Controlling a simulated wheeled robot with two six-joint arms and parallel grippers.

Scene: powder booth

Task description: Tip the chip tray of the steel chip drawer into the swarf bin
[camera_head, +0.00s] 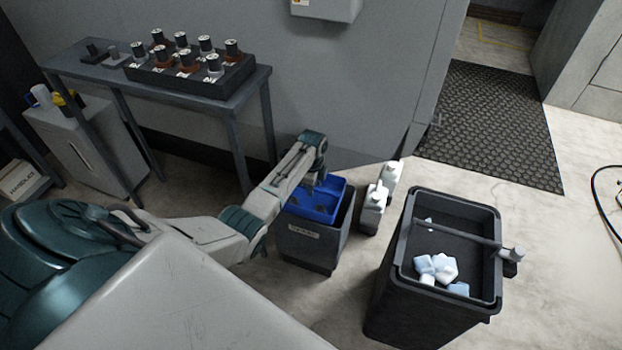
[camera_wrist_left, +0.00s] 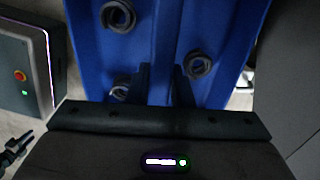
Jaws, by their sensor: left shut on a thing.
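The blue chip tray (camera_head: 330,191) is at the mouth of a dark grey labelled bin (camera_head: 305,250), which looks like the swarf bin. The label is too small to read surely. My left gripper (camera_head: 314,182) is shut on the tray from above. In the left wrist view its fingers (camera_wrist_left: 168,80) meet the blue tray (camera_wrist_left: 160,40), and several dark ring-shaped chips (camera_wrist_left: 118,15) show on it. Whether the tray touches the bin is unclear. I cannot make out the steel chip drawer. My right gripper is not in view.
A black bin (camera_head: 385,300) with crumpled pale pieces stands to the right. White bottles (camera_head: 374,205) stand between the bins. A grey bench (camera_head: 255,85) carrying a rack of tool holders is behind left. A large grey machine wall (camera_head: 350,100) rises behind.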

